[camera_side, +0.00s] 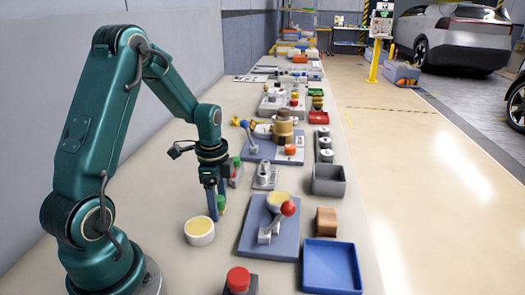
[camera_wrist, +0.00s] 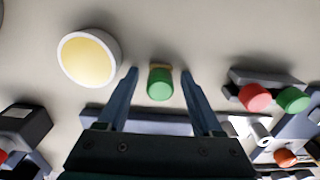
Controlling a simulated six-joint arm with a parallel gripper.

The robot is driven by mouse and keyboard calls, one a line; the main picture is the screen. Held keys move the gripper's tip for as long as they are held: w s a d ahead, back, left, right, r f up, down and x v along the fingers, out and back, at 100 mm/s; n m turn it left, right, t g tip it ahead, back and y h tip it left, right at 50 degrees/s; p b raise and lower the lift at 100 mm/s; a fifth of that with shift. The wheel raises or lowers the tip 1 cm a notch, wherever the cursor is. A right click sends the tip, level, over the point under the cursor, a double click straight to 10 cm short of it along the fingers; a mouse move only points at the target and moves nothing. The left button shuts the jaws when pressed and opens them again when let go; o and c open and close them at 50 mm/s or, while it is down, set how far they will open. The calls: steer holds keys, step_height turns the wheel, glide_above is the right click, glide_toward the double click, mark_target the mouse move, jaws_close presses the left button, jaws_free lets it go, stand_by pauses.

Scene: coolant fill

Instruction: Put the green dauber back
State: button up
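The green dauber (camera_wrist: 160,85) shows between the two fingers of my gripper (camera_wrist: 160,74) in the wrist view, with a visible gap on each side. A tan edge shows behind its green end. In the side view the green dauber (camera_side: 221,203) shows low beside the fingers of my gripper (camera_side: 217,213), which point down and partly hide it. The gripper is open. A grey block with a red and a green round top (camera_wrist: 262,83) is at the right in the wrist view. Whether the dauber touches the bench is unclear.
A white round cup with yellow contents (camera_side: 200,233) stands close to the gripper. A blue-grey plate (camera_side: 248,240) with a red-knobbed lever is to the right. A red button box (camera_side: 238,280), blue tray (camera_side: 331,266) and grey bin (camera_side: 328,180) stand nearby.

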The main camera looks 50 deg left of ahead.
step_height(320, 180, up, 11)
steer(key=s+d+r+n+t, duration=0.2)
steer(key=s+d+n, duration=0.2)
steer(key=d, duration=0.3)
steer(key=s+d+r+n+t, duration=0.2)
steer(key=s+d+n+t, duration=0.1)
steer(key=d, duration=0.4)
steer(key=shift+s+d+r+n+t, duration=0.3)
steer(key=shift+s+d+n, duration=0.1)
steer(key=shift+s+n, duration=0.55)
stand_by(0.6)
